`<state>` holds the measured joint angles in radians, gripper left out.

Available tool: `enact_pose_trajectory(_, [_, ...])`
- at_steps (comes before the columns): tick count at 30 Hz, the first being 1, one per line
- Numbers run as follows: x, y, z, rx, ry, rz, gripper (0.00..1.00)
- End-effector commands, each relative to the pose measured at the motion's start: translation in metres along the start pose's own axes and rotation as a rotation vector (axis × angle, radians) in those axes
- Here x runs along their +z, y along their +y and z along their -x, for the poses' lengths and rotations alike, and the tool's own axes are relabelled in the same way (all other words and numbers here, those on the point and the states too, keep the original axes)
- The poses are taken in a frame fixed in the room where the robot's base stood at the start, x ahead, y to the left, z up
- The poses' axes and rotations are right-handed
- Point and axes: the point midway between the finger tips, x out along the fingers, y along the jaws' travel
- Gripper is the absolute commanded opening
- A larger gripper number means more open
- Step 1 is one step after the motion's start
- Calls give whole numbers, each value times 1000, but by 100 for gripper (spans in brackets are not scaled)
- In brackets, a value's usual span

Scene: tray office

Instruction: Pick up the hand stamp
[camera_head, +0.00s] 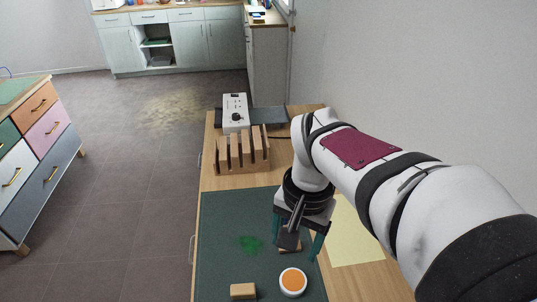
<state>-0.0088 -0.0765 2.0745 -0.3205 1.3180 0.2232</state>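My gripper (298,240) hangs pointing down over the dark green mat (222,215). Its two teal fingers are spread apart, one on each side of a small wooden piece (292,250). This piece is mostly hidden behind a dark grey part at the gripper, and it may be the hand stamp. I cannot tell whether the fingers touch it. A plain wooden block (243,291) lies on the mat at the front left, apart from the gripper. I cannot tell for sure which of the two is the stamp.
A round white tin with an orange top (293,281) stands just in front of the gripper. A green smudge (250,244) marks the mat. Behind are a slotted wooden rack (241,150) and a white device (235,112). A yellow sheet (354,235) lies right.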

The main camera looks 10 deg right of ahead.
Motion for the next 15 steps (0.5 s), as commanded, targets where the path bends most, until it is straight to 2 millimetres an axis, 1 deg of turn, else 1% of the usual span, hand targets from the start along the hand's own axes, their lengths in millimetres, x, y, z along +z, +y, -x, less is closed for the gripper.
enact_pose_trajectory(1, [-40,-22,-8,21,21,-30,71])
enact_pose_trajectory(2, [-63,-34,-14,31,39,-50,71])
enact_pose_trajectory(3, [-92,-49,-23,41,65,-75,71])
enact_pose_trajectory(6, [-146,-78,-49,56,116,-125,71])
enact_pose_trajectory(9, [-174,-93,-68,63,146,-154,71])
enact_pose_trajectory(10, [-178,-95,-72,63,152,-159,71])
enact_pose_trajectory(13, [-186,-96,-89,66,157,-165,71])
enact_pose_trajectory(14, [-186,-96,-97,67,156,-165,71])
enact_pose_trajectory(15, [-188,-94,-109,68,155,-164,71])
